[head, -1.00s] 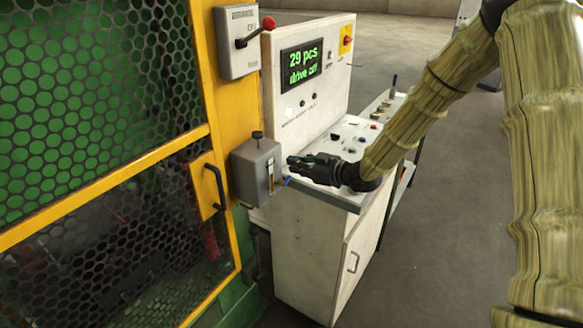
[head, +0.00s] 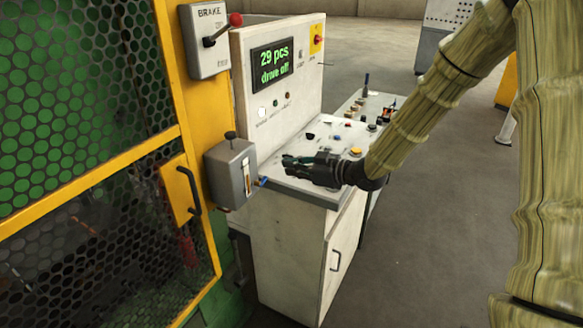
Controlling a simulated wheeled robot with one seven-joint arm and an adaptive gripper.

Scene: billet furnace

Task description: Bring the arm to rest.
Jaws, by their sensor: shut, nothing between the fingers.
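My gripper (head: 290,163) is shut and empty. It hangs over the sloped top of the white control console (head: 290,258), to the right of a small grey lever box (head: 231,172). A gap seems to lie between the fingertips and the box. My arm, in a ribbed tan sleeve, reaches in from the upper right. Whether the gripper touches the console top cannot be told.
The console display (head: 272,62) reads "29 pcs drive off". A brake box (head: 205,40) with a red-knobbed lever is on the yellow frame. A yellow mesh guard door (head: 90,190) fills the left. Open grey floor (head: 450,200) lies to the right.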

